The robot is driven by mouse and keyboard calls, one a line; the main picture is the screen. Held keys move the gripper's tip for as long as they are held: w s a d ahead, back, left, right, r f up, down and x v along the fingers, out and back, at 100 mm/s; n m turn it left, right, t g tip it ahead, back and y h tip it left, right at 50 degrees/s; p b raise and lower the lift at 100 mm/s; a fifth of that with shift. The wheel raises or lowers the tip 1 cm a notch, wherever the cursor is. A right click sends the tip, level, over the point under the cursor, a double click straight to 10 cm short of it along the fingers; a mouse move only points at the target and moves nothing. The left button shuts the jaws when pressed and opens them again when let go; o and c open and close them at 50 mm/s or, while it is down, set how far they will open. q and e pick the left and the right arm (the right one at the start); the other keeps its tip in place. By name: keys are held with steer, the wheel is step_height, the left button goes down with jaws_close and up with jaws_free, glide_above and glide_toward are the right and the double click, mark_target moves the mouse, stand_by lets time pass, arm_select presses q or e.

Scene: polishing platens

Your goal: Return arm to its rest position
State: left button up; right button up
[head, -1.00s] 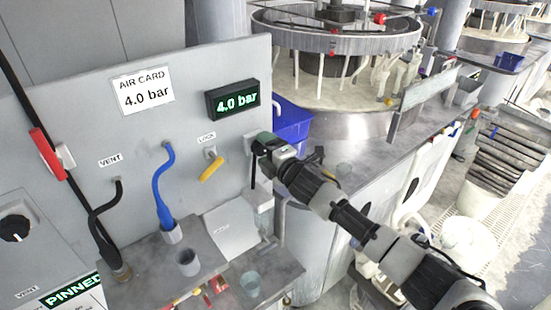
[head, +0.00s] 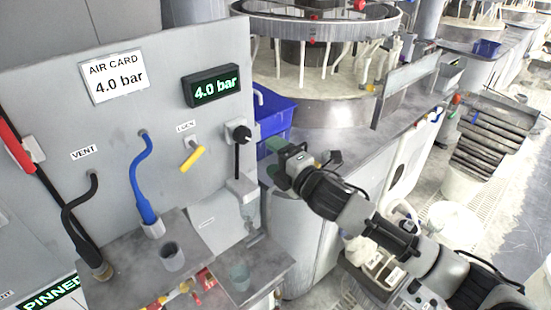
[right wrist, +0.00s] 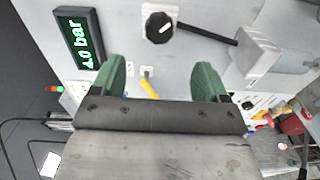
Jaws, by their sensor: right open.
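My right arm reaches in from the lower right in the head view. Its gripper (head: 277,156) has green fingers and is beside the right edge of the grey panel (head: 60,120), apart from the black knob with a hanging handle (head: 241,137). In the right wrist view the two green fingers (right wrist: 161,80) are spread with nothing between them. The black knob (right wrist: 160,24) shows beyond them, and the yellow lock lever (right wrist: 149,88) shows in the gap, farther off. My left gripper is not in view.
The panel carries a 4.0 bar display (head: 212,87), a blue hose (head: 140,180) and a black vent hose (head: 75,220). A blue bin (head: 270,115) and the round polishing machine (head: 320,95) are behind the gripper.

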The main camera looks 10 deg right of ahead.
steer(key=s+d+f+m+g+h+b, duration=0.1)
steer(key=d+f+m+h, duration=0.3)
steer(key=f, duration=1.1)
steer(key=s+d+f+m+g+h+b, duration=0.15)
steer(key=d+f+m, duration=0.4)
steer(key=f, duration=0.85)
steer(key=s+d+f+m+g+h+b, duration=0.1)
steer(key=s+d+f+m+g+h, duration=0.15)
steer(key=s+f, duration=0.65)
steer(key=s+d+f+m+g+h+b, duration=0.1)
steer(key=s+d+f+m+g, duration=0.2)
steer(key=f, duration=0.9)
arm_select(q)
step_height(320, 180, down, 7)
steer(key=b, duration=0.2)
steer(key=shift+b, duration=0.3)
arm_select(e)
steer(key=s+f+m+g, duration=0.2)
steer(key=s+f, duration=0.4)
steer(key=s, duration=0.6)
steer(key=s+d+f+m+g, duration=0.1)
steer(key=s+f, duration=0.5)
steer(key=s, duration=0.7)
steer(key=s+f+m+g+h, duration=0.1)
steer(key=s+f+m+g, duration=0.2)
steer(key=s, duration=1)
step_height(320, 180, down, 3)
steer(key=shift+s+d+f+m, duration=0.1)
steer(key=shift+s+d+m, duration=0.15)
steer(key=shift+m, duration=0.45)
